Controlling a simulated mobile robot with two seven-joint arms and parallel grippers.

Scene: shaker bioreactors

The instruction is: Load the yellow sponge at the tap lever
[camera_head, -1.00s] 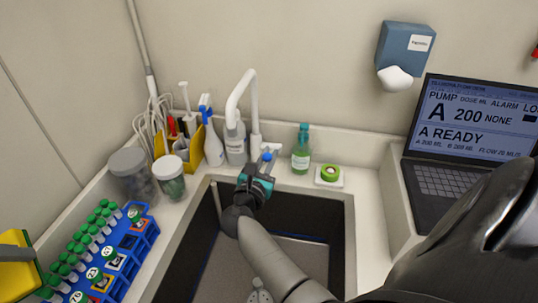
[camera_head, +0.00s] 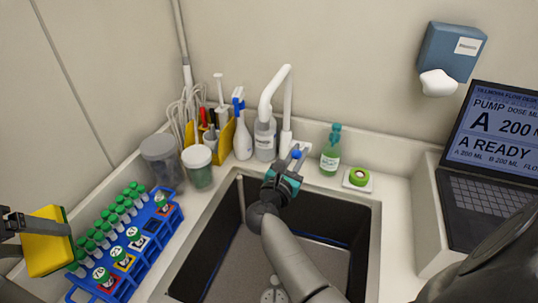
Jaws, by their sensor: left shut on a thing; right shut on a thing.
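The yellow sponge (camera_head: 44,248), with a dark green edge, is at the far left in the head view. My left gripper (camera_head: 38,224) is shut on it and holds it left of the tube rack. The white tap (camera_head: 286,100) stands behind the sink. Its lever has a blue tip (camera_head: 296,154) at the tap's base. My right gripper (camera_head: 290,168), with teal fingers, is over the sink's back edge and shut on the lever. The fingers hide part of the lever.
The sink (camera_head: 376,240) is open below my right arm. A blue rack (camera_head: 160,237) of green-capped tubes stands left of it. A laptop (camera_head: 490,150) is at right.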

